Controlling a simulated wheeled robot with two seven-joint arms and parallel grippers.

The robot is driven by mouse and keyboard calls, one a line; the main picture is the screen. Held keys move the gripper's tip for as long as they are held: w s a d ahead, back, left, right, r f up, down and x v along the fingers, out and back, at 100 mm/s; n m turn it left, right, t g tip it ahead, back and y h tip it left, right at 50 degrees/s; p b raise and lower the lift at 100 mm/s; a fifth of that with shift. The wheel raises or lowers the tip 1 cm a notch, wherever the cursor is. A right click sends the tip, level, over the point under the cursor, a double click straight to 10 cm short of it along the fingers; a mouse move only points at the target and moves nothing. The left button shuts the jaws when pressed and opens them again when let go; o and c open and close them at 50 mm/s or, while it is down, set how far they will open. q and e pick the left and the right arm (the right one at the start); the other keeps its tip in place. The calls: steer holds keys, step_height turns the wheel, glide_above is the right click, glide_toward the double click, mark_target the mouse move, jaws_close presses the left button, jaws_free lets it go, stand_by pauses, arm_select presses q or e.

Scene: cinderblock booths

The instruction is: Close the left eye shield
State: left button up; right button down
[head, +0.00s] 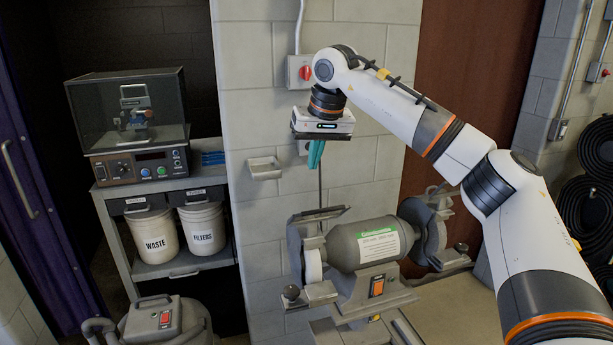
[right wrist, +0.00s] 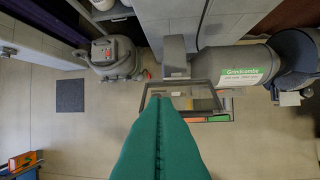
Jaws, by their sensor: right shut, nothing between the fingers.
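The bench grinder (head: 368,247) has a grey motor body with a white and green label. Its left eye shield (head: 319,214) is a dark-framed pane above the left wheel (head: 313,266), looking nearly flat in the head view. In the right wrist view the shield (right wrist: 205,88) is a framed clear pane, partly covered by my fingertips. My right gripper (head: 315,163) points down above the shield, with its green fingers shut and empty. They fill the lower middle of the right wrist view (right wrist: 157,100). A gap shows between fingertips and shield in the head view. My left gripper is out of view.
A right shield and wheel (head: 428,222) sit at the grinder's other end. A block wall with a small tray (head: 264,168) stands behind. A shelf cart (head: 120,233) with bins and a grey vacuum (head: 165,322) are at left. Open floor (right wrist: 80,140) lies left of the grinder.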

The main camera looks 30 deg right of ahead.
step_height(320, 180, up, 2)
steer(key=d+h, duration=0.1)
steer(key=d, duration=0.1)
steer(key=p, duration=0.3)
glide_above(323, 210)
steer(key=w+d, duration=0.2)
steer(key=w, duration=0.2)
step_height(323, 210, down, 8)
steer(key=shift+n, duration=0.3)
steer(key=s+f, duration=0.1)
steer(key=s+a+f+p, duration=0.1)
steer(key=s, duration=0.1)
steer(key=shift+f+p, duration=0.3)
steer(key=shift+a+f, duration=0.1)
steer(key=shift+f, duration=0.05)
